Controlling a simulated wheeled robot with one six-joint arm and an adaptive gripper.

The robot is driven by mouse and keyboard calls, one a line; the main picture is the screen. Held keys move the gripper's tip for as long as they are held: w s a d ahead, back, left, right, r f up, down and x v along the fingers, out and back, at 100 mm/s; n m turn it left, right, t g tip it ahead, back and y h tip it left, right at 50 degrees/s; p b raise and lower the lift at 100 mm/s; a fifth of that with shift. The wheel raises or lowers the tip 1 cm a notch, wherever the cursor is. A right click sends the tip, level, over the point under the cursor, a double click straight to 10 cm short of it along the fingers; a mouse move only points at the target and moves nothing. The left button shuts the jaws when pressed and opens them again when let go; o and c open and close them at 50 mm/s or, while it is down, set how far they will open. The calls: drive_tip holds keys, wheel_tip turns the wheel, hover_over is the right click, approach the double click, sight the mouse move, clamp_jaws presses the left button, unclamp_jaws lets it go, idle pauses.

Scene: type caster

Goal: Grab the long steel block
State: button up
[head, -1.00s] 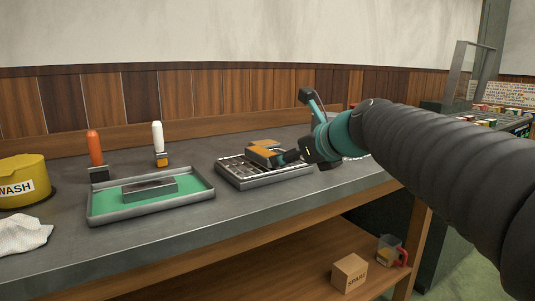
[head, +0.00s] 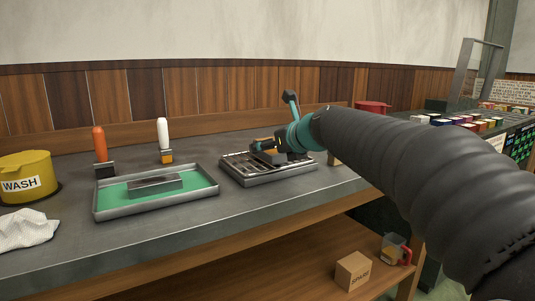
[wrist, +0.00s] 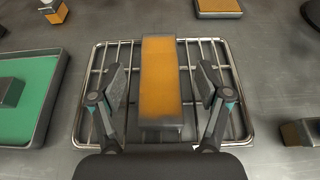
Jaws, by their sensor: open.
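A long block with an orange top and grey sides lies on a wire rack in the wrist view (wrist: 160,90); in the head view (head: 270,157) my gripper partly hides it. My gripper (wrist: 162,84) is open above the rack, with one finger on each side of this block and a gap on both sides. It also shows in the head view (head: 268,146). Another long block, plain grey steel (head: 155,184), lies in the green-floored tray (head: 150,208) to the left. Only its end shows at the wrist view's left edge (wrist: 12,92).
A red-orange-handled tool (head: 99,142) and a white-handled tool (head: 163,133) stand behind the green tray. A yellow WASH tub (head: 28,180) and white cloth (head: 25,230) are at far left. Bare counter lies in front.

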drive_tip(key=x, duration=0.4)
drive_tip(key=shift+w+a, duration=0.1)
clamp_jaws()
drive_tip(key=shift+r, duration=0.1)
